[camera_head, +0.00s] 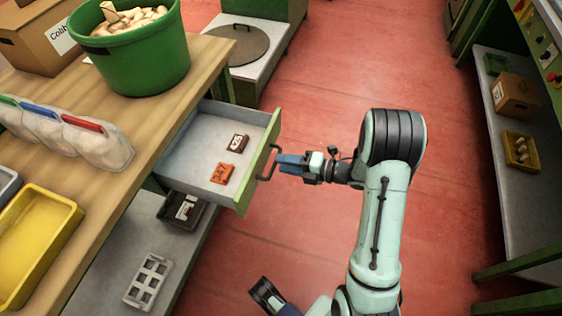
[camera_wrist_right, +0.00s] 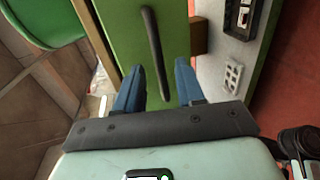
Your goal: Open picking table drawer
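The picking table (camera_head: 200,75) has a wooden top. Its grey drawer (camera_head: 205,150) with a green front (camera_head: 259,160) stands pulled out, with a dark brown block and an orange block inside. My right gripper (camera_head: 279,161) is just in front of the dark bar handle (camera_head: 268,163). In the right wrist view, the blue fingers (camera_wrist_right: 158,68) are apart, and the handle (camera_wrist_right: 152,45) lies between their tips in the picture; I see no grip on it. A dark part with a bit of blue at the bottom of the head view looks like my left gripper (camera_head: 270,297), mostly cut off.
A green bucket of corks (camera_head: 140,50), a cardboard box (camera_head: 38,38) and a yellow tray (camera_head: 38,240) stand on the tabletop. A lower shelf (camera_head: 185,245) lies under the drawer.

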